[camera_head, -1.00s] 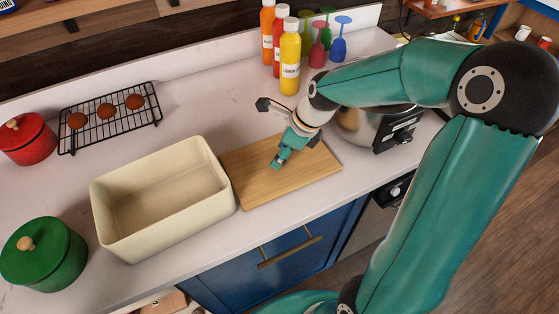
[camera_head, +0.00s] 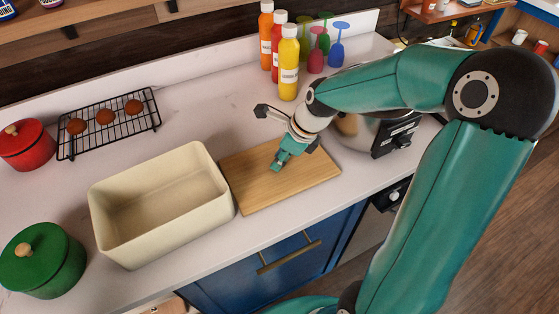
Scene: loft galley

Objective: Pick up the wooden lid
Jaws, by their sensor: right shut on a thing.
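The wooden lid (camera_head: 262,192) is a flat, light-brown rectangular board. It lies on the white counter, just right of an open cream bin (camera_head: 222,203), and looks level. My right gripper (camera_head: 279,164) reaches down over the middle of the lid and is shut on it. The exact grip point is hidden by the teal fingers. The lid's far right part is partly covered by my wrist. My left gripper is not in view.
A green pot (camera_head: 45,268) and a red pot (camera_head: 28,150) stand at the left. A black rack (camera_head: 140,122) holds brown eggs. Sauce bottles (camera_head: 289,70) and coloured goblets (camera_head: 318,58) stand behind. A shiny appliance (camera_head: 355,135) is close right of the lid.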

